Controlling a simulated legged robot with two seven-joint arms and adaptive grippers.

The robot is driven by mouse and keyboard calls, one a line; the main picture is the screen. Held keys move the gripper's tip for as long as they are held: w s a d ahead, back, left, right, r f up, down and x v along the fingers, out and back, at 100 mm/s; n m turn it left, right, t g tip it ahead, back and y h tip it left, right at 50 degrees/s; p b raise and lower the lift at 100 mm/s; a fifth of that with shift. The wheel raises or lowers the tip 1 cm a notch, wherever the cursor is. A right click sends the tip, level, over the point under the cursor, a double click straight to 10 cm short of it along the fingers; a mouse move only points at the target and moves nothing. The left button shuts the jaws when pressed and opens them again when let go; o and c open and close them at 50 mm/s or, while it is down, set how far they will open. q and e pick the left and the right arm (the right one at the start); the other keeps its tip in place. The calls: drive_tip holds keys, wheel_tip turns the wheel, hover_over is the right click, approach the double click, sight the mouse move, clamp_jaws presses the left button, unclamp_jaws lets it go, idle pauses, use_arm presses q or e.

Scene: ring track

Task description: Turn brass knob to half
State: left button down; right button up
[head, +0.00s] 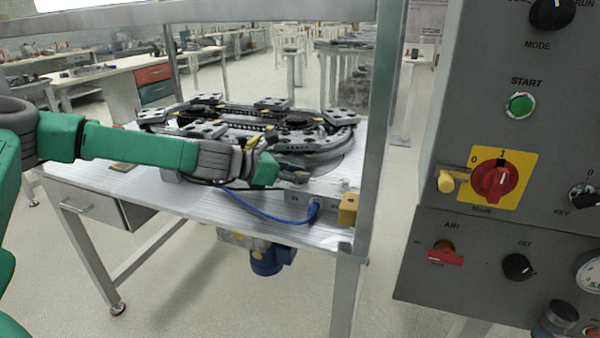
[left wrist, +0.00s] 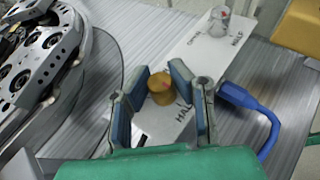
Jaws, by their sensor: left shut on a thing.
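In the head view my left gripper (head: 290,173) is low over the bench beside the ring track (head: 255,125); the knob cannot be made out there. My right gripper is not in view.
A clear knob (left wrist: 218,20) stands farther along the plate. A blue cable plug (left wrist: 235,95) is close to the right finger. A yellow block (head: 348,209) sits at the bench corner (head: 330,237). A metal post (head: 377,120) and grey control panel (head: 470,110) stand to the right.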

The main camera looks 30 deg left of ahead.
use_arm(q)
drive_tip(key=shift+a+f, duration=0.1)
drive_tip(key=shift+f, duration=0.05)
drive_tip(key=c, duration=1.3)
unclamp_jaws()
drive_tip(key=shift+c, duration=0.2)
drive_tip(key=shift+a, duration=0.1)
drive_tip(key=shift+s+a+r, duration=0.15)
drive_tip(key=shift+s+r, duration=0.15)
drive_tip(key=shift+r, duration=0.05)
drive_tip(key=shift+v, duration=2.8)
drive_tip(key=shift+s+a, duration=0.35)
drive_tip(key=shift+s, duration=0.05)
